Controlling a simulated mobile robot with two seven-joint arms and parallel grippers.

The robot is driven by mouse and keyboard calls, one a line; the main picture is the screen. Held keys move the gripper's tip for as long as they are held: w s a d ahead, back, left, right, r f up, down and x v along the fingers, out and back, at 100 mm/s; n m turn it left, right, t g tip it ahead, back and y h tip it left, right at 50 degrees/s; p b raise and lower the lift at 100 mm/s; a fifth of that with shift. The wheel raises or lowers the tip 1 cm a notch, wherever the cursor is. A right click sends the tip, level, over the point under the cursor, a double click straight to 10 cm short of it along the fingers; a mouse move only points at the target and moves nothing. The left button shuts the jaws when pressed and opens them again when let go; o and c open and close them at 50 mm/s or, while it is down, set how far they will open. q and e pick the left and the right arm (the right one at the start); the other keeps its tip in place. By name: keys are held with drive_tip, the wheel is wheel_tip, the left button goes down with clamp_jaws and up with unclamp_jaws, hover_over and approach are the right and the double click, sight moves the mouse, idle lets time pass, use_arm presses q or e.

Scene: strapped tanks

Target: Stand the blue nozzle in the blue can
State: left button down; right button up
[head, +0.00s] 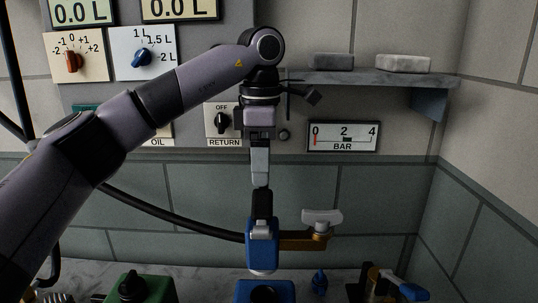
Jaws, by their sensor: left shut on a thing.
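My left gripper (262,210) points straight down and is shut on the blue nozzle (262,246). The nozzle hangs upright, with a pale lower end and a brass side arm with a grey handle reaching right. A black hose meets it from the left. The blue can (245,291) is directly below, cut off by the bottom edge of the head view. Its dark opening shows on top. The nozzle's lower end appears just above the can, apart from it as far as I can tell. My right gripper is not in view.
A green can (146,289) stands left of the blue can. A small blue item (319,281) and a blue-handled tool (405,287) are on the right. A shelf (375,78) with two blocks, a pressure gauge (343,136) and a panel with knobs (109,55) are on the wall behind.

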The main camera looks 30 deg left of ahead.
use_arm(q)
drive_tip(key=shift+r, duration=0.1)
idle(0.4)
drive_tip(key=shift+f, duration=2.9)
drive_tip(key=shift+f+b, duration=0.75)
drive_tip(key=shift+f, duration=0.5)
unclamp_jaws()
